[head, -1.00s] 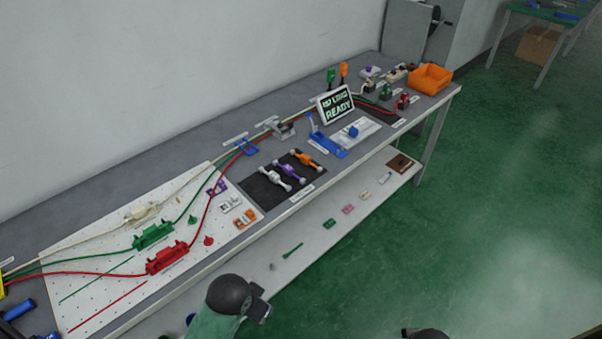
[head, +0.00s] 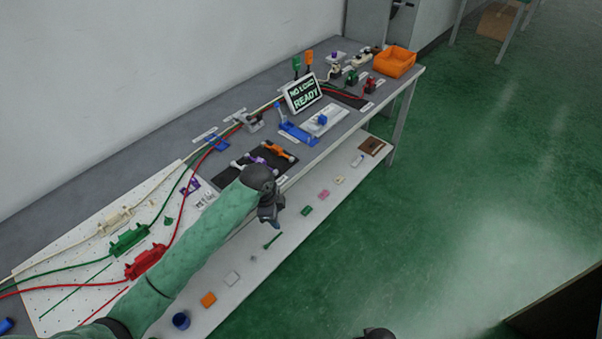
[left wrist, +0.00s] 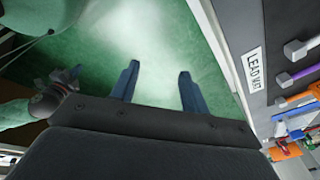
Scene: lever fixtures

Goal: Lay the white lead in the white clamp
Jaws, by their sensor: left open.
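The white lead (head: 238,167) lies on the dark lead mat (head: 226,184), beside a purple lead (head: 259,161) and an orange lead (head: 280,151). My left arm hides part of it. In the left wrist view a whitish lead end (left wrist: 298,48) shows at the right. My left gripper (head: 271,216) hangs in front of the mat, over the bench's front edge. Its fingers (left wrist: 158,85) are apart and empty. A cream-white fixture (head: 115,221) on the pegboard may be the white clamp; I cannot tell. My right gripper (left wrist: 66,80) shows small; its jaws are unclear.
Green (head: 128,240) and red (head: 145,262) fixtures sit by the cream one, with cables running along the bench. A blue lever fixture (head: 298,134), a sign reading READY (head: 303,94) and an orange bin (head: 395,62) stand farther right. The lower shelf (head: 290,232) holds small parts.

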